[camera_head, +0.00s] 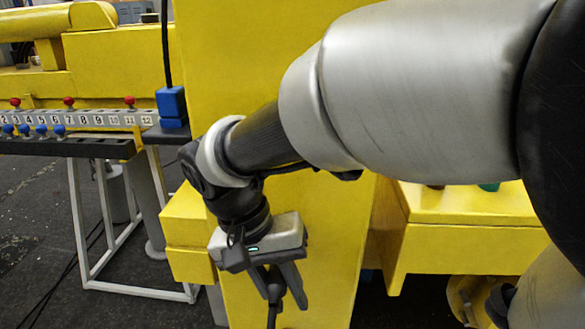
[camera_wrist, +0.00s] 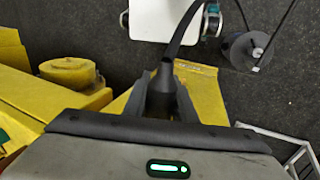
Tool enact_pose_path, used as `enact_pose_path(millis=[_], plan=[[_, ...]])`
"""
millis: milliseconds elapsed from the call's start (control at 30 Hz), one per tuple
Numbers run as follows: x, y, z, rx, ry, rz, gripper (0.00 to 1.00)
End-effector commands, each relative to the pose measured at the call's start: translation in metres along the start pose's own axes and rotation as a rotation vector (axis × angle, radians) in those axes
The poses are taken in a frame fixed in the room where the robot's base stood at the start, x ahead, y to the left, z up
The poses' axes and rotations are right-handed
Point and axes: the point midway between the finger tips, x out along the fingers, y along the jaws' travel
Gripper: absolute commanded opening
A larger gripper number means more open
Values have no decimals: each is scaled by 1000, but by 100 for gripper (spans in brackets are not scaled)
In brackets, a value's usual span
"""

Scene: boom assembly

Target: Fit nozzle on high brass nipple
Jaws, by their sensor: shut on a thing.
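My gripper (camera_head: 284,294) points down in front of the yellow column, low in the head view. It is shut on a black nozzle (camera_head: 274,291), with a dark hose hanging below. In the wrist view, the nozzle (camera_wrist: 163,82) sits between the two fingers of my gripper (camera_wrist: 162,98), and its hose (camera_wrist: 184,28) curves away towards the top. The nozzle's far end is hidden by the gripper body. I cannot make out a brass nipple in either view.
A yellow column (camera_head: 330,240) stands close behind my gripper. At the left, a numbered rack (camera_head: 85,121) carries red and blue fittings on a white frame (camera_head: 80,235). A blue block (camera_head: 172,102) with a black cable stands at its end. A yellow ledge (camera_head: 460,235) is at the right.

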Motion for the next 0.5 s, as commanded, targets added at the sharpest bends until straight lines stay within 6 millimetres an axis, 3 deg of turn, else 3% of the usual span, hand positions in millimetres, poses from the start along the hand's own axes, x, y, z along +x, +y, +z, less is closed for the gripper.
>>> enact_pose_path(millis=[467,500], plan=[[0,0,-10,1,1,0,0],[0,0,-10,0,1,0,27]])
